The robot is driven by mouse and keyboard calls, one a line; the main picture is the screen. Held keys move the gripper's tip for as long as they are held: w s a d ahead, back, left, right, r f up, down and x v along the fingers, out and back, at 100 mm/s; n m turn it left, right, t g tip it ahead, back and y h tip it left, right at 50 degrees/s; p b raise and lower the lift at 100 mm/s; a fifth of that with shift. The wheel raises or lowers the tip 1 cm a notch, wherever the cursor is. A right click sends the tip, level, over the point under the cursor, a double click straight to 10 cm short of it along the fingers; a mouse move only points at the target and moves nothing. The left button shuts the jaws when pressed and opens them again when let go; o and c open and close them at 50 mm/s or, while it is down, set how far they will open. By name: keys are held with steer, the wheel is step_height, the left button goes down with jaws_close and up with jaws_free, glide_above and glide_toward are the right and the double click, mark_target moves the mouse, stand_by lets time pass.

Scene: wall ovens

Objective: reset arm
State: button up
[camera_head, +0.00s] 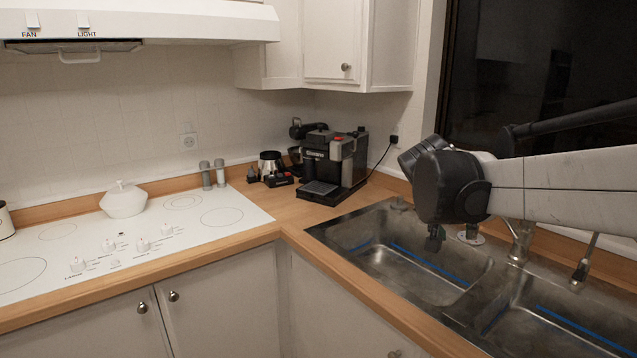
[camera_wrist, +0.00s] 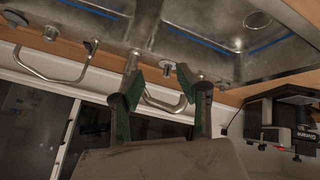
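My arm reaches in from the right edge of the head view, above the double sink (camera_head: 372,222). My gripper (camera_head: 435,240) points down over the sink's back part, mostly hidden behind my dark wrist. In the wrist view my gripper (camera_wrist: 160,72) has its two fingers spread apart, with green inner pads. Nothing is held between them. The wrist picture is upside down, with the sink (camera_wrist: 215,62) at its top and the faucet (camera_wrist: 165,104) showing between and beyond the fingers.
A black coffee machine (camera_head: 335,160) stands in the counter corner. A white cooktop (camera_head: 150,232) holds a white lidded pot (camera_head: 123,200) at left. Upper cabinets (camera_head: 330,40), a range hood (camera_head: 140,20) and a dark window (camera_head: 540,70) bound the space. A second faucet (camera_head: 583,262) rises at right.

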steer(key=s+a+f+n+y, duration=0.1)
steer(key=s+a+f+y, duration=0.1)
steer(key=s, duration=0.6)
steer(key=s+a+f+n+t+y, duration=0.1)
steer(key=s+a+f, duration=0.3)
steer(key=s, duration=0.5)
steer(key=s+a+f+n+t+y, duration=0.1)
steer(key=s+a+f+n+y, duration=0.1)
steer(key=s, duration=0.6)
steer(key=shift+s+a+f+y, duration=0.4)
steer(key=shift+a+f+y, duration=0.1)
steer(key=shift+a+f, duration=0.05)
steer(key=shift+o, duration=0.5)
